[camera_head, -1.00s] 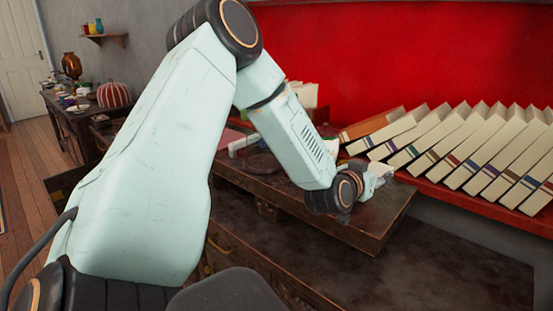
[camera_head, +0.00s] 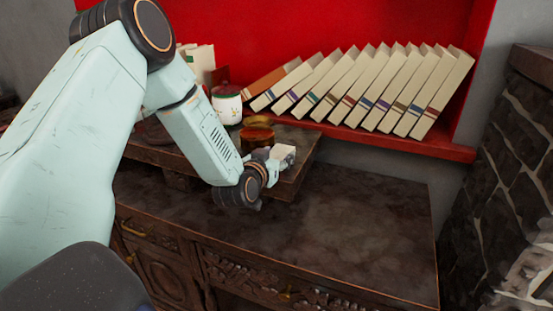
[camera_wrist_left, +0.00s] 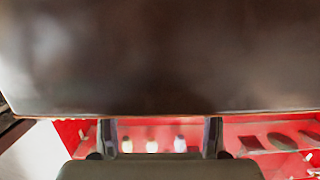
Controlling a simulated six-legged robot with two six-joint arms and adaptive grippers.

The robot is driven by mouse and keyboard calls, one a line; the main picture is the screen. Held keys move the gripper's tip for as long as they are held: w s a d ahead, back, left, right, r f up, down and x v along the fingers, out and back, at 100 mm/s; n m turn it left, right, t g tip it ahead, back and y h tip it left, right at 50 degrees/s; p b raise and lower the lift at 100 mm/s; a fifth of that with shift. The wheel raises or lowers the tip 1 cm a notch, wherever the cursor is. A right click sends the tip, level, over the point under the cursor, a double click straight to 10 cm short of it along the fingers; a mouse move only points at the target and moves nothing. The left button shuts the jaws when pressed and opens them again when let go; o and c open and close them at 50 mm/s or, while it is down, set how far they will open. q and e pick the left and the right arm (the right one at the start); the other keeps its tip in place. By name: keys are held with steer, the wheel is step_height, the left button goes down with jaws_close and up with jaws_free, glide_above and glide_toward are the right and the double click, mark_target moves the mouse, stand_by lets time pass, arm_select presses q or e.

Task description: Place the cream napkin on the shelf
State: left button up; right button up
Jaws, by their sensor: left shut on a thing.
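My left gripper (camera_head: 267,169) is shut on a small pale cream thing (camera_head: 284,154), which looks like the napkin, folded. It is held over the right end of a low dark wooden riser (camera_head: 300,172). The red shelf (camera_head: 400,143) is behind and to the right, bearing a row of leaning books. In the left wrist view, the gripper fingers (camera_wrist_left: 160,137) show apart at the bottom. A broad dark surface (camera_wrist_left: 150,60) fills the top there; I cannot tell what it is. My right gripper is not in view.
The carved dark cabinet (camera_head: 350,215) has a clear top at front right. A stone wall (camera_head: 510,190) bounds the right side.

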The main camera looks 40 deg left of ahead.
arm_select(q)
steer(key=shift+s+d, duration=0.1)
steer(key=o, duration=0.9)
steer(key=shift+o, duration=0.3)
steer(key=shift+f, duration=0.1)
